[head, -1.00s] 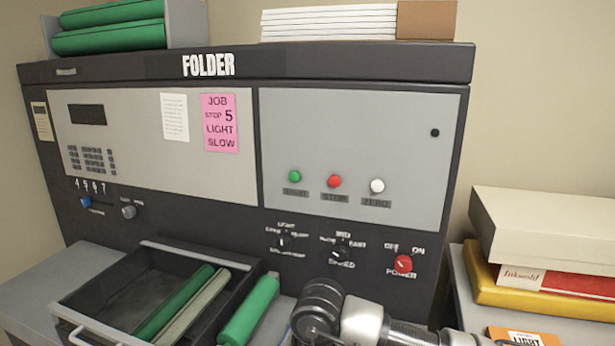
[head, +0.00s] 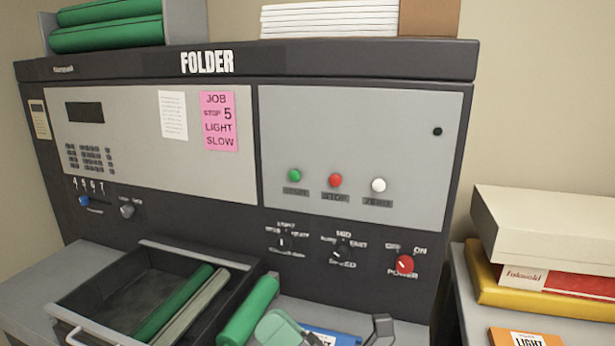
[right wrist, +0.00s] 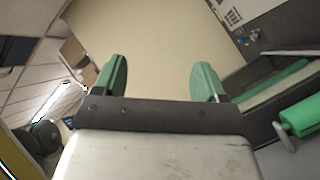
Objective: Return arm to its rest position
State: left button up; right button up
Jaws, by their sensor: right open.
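My right gripper (head: 328,328) shows at the bottom edge of the head view, in front of the folder machine (head: 348,75) and right of the drawer. A green finger pad and a dark finger stand apart. In the right wrist view my right gripper (right wrist: 161,82) is open, with two green-padded fingers well apart and nothing between them. Most of the right arm is below the head view. My left gripper is in neither view.
An open black drawer (head: 78,303) holds green and pale rollers. Another green roller (head: 248,311) lies beside it, close to my right gripper. A blue item (head: 332,336) lies near the fingers. Boxes (head: 545,227) are stacked at the right.

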jog(key=w+d+f+m+t+h, duration=0.25)
jog(key=d+m+t+h, duration=0.2)
jog(key=m+h, duration=0.35)
jog(key=w+d+f+m+t+h, duration=0.1)
jog(key=d+f+m+t+h, duration=0.3)
jog(key=m, duration=0.5)
jog(key=s+d+f+m+g+h, duration=0.4)
jog(key=d+f+m+g+h, duration=0.45)
jog(key=d+f+m, duration=0.35)
jog(key=s+d+f+m+g, duration=0.2)
jog(key=s+f+m+g, duration=0.1)
jog(key=s+f+g, duration=0.4)
jog(key=s+d+f+m+g, duration=0.2)
jog(key=s+f+m, duration=0.2)
jog(key=s, duration=0.6)
notch_tip(320, 180, down, 28)
jog(key=s+g, duration=0.2)
jog(key=s+d+f, duration=0.3)
jog(key=s+f, duration=1.1)
jog(key=s, duration=0.1)
jog(key=shift+f+n+g+h, duration=0.2)
jog(key=shift+n+g+h, duration=0.15)
jog(key=shift+n+g, duration=0.05)
jog(key=shift+s, duration=0.1)
jog(key=shift+c, duration=0.3)
